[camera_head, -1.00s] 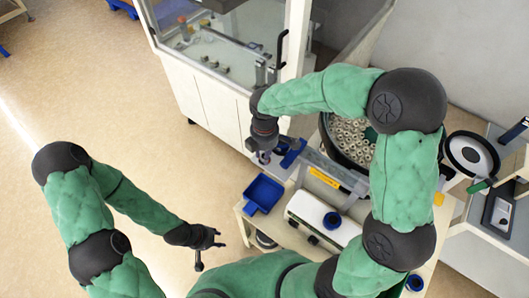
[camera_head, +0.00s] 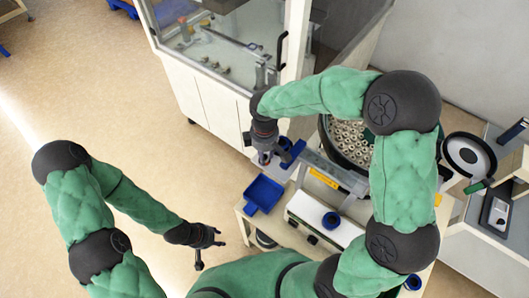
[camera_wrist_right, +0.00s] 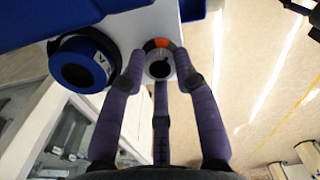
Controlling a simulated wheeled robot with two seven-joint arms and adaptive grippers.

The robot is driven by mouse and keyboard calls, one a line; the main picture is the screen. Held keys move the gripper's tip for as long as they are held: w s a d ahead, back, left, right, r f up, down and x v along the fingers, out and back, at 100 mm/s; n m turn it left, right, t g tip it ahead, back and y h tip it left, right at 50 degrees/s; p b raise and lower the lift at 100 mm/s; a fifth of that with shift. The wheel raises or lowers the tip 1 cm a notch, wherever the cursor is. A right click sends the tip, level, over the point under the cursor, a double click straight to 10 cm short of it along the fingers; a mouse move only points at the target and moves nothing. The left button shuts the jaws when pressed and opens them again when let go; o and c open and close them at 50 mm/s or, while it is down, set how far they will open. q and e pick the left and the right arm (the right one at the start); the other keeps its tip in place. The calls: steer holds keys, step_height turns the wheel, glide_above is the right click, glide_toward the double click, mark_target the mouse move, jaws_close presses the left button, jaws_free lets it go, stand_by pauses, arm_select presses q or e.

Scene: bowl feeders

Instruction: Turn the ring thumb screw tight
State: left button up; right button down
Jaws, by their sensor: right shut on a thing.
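The ring thumb screw (camera_wrist_right: 160,68), a dark round piece with a pale rim, sits against a white face in the right wrist view. An orange patch (camera_wrist_right: 156,43) shows just above it. My right gripper (camera_wrist_right: 160,74) has its three purple fingers shut on the screw, one at each side and one below. In the head view my right gripper (camera_head: 265,157) is beside a blue part (camera_head: 291,152) at the end of the feeder rail; the screw is hidden there. My left gripper (camera_head: 211,252) is open and empty over the floor, away from the work.
A blue ring marked A (camera_wrist_right: 80,66) is close left of the screw. A blue tray (camera_head: 263,194) and a white unit (camera_head: 326,218) are nearby. The bowl feeder (camera_head: 350,143) is behind my right arm, the glazed cabinet (camera_head: 212,105) further back.

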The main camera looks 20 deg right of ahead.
steer(key=m, duration=0.5)
steer(key=shift+m, duration=2.5)
steer(key=c, duration=0.9)
jaws_free()
steer(key=shift+c, duration=0.2)
step_height(320, 180, up, 12)
steer(key=shift+f, duration=0.1)
